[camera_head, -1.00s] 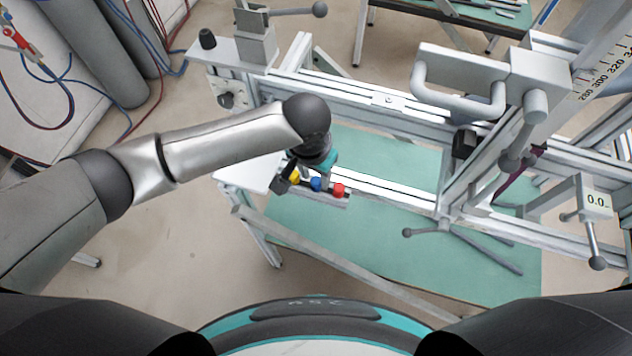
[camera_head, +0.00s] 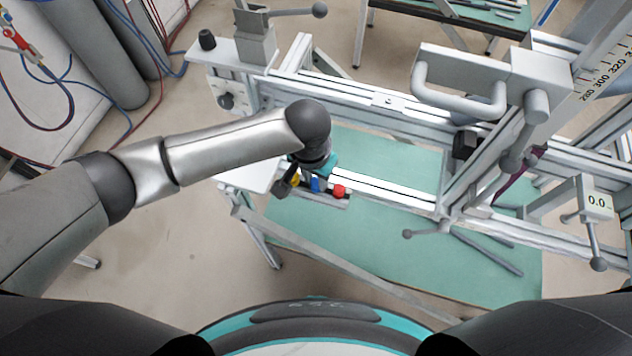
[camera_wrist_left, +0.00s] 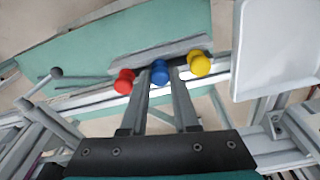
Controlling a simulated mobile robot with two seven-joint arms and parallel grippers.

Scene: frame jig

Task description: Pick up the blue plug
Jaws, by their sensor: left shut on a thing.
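The blue plug (camera_head: 316,185) is in a dark narrow holder (camera_head: 330,201), between the yellow plug (camera_head: 294,180) and the red plug (camera_head: 339,190). My left gripper (camera_head: 311,183) reaches down from above and is shut on the blue plug. In the left wrist view the blue plug (camera_wrist_left: 160,75) is between the two fingertips (camera_wrist_left: 159,70), with the red plug (camera_wrist_left: 124,82) to the left and the yellow plug (camera_wrist_left: 200,64) to the right, both outside the fingers. I cannot tell whether the blue plug is clear of the holder. My right gripper is not in view.
Aluminium rails (camera_head: 390,193) of the frame jig run behind and right of the holder. A green tabletop (camera_head: 400,250) lies below. A clamp with a large grey handle (camera_head: 460,88) stands to the right. A white plate (camera_wrist_left: 277,45) is close to the yellow plug.

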